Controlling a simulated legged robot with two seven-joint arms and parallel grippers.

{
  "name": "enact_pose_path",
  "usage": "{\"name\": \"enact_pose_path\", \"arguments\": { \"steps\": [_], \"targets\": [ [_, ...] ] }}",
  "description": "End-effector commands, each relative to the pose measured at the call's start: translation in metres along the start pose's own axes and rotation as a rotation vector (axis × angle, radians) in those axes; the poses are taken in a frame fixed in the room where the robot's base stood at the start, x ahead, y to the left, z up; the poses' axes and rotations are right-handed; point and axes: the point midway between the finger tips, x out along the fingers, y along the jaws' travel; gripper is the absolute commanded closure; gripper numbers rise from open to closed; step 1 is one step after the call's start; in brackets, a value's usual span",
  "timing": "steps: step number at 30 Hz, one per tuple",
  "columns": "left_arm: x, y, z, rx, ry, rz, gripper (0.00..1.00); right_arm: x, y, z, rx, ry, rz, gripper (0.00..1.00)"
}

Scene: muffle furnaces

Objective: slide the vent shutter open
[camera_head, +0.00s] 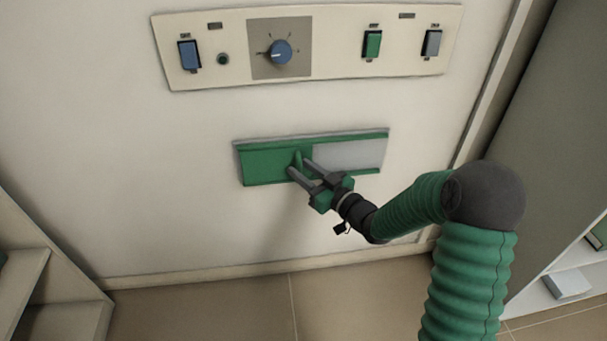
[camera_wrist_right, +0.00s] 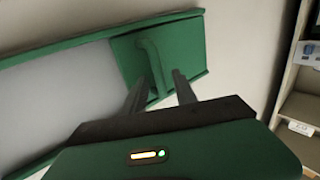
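The vent (camera_head: 312,156) is a wide, low plate on the pale furnace front, with a green left part and a grey right part in the head view. A green upright handle (camera_head: 298,159) stands on the green part (camera_head: 263,163), near the border with the grey panel (camera_head: 350,154). My right gripper (camera_head: 298,167) is at the handle, its two dark fingers apart. In the right wrist view, the handle (camera_wrist_right: 151,62) shows between the open fingers (camera_wrist_right: 160,84), nearer the left one; whether they touch it I cannot tell. My left gripper is not in view.
Above the vent is a cream control panel (camera_head: 310,75) with switches and a blue knob (camera_head: 280,52). A dark grey cabinet side (camera_head: 540,120) stands at the right. Shelving (camera_head: 45,275) stands at the lower left. The wall around the vent is clear.

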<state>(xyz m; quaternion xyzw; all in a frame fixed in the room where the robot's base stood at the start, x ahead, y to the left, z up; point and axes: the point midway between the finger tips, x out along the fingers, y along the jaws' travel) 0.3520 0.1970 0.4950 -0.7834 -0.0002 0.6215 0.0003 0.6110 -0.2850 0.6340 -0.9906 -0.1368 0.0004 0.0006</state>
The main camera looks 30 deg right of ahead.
Motion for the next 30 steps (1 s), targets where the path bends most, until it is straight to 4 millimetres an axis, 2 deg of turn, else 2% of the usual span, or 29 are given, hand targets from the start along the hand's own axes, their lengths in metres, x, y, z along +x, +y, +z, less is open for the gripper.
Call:
{"name": "enact_pose_path", "arguments": {
  "steps": [5, 13, 30],
  "targets": [
    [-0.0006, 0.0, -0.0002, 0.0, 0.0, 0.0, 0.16, -0.0001, -0.0001, -0.0003, 0.0, 0.0, 0.0, 0.66],
    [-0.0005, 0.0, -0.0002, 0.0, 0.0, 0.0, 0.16, -0.0004, 0.0, 0.0, 0.0, 0.0, 0.0, 1.0],
    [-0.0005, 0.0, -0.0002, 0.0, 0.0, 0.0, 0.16, -0.0006, 0.0001, 0.0001, 0.0, -0.001, 0.0, 1.0]
  ]
}}
